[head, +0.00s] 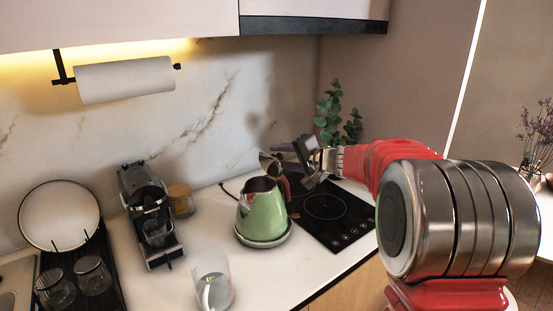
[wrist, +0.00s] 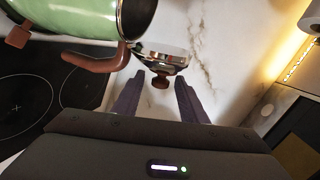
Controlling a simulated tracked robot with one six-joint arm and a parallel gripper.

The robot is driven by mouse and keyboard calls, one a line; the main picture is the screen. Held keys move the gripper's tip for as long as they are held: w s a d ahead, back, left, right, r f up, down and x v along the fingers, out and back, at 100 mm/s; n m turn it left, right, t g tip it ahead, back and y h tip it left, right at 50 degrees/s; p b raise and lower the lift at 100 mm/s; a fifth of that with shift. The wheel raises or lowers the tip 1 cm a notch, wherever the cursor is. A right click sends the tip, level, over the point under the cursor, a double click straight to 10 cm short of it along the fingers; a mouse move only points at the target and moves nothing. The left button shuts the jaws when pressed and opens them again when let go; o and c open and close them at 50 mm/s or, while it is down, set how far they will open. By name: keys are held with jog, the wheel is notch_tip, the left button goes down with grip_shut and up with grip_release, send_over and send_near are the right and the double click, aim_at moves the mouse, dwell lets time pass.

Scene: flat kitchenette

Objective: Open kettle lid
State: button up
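The green kettle (head: 262,214) stands on its round base on the counter; its handle is brown. Its mouth is uncovered and shows a dark inside. The lid (head: 270,162) is tipped up on edge at the handle side of the rim. In the wrist view the kettle (wrist: 75,15) is at top left, with the handle (wrist: 95,62) below it. The lid (wrist: 163,56) is at the middle, with its dark red knob (wrist: 160,80) pointing towards me. My gripper (wrist: 159,82) is open, its fingers either side of the knob with visible gaps.
A black hob (head: 325,207) lies right of the kettle. A glass jug (head: 212,281) stands in front of it, and a coffee machine (head: 150,215) to the left. A plant (head: 335,115) stands behind. A paper roll (head: 125,79) hangs on the wall.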

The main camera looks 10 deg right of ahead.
jog(key=v, duration=1.2)
jog(key=shift+s+d, duration=0.2)
jog(key=shift+s, duration=0.2)
jog(key=shift+s, duration=0.1)
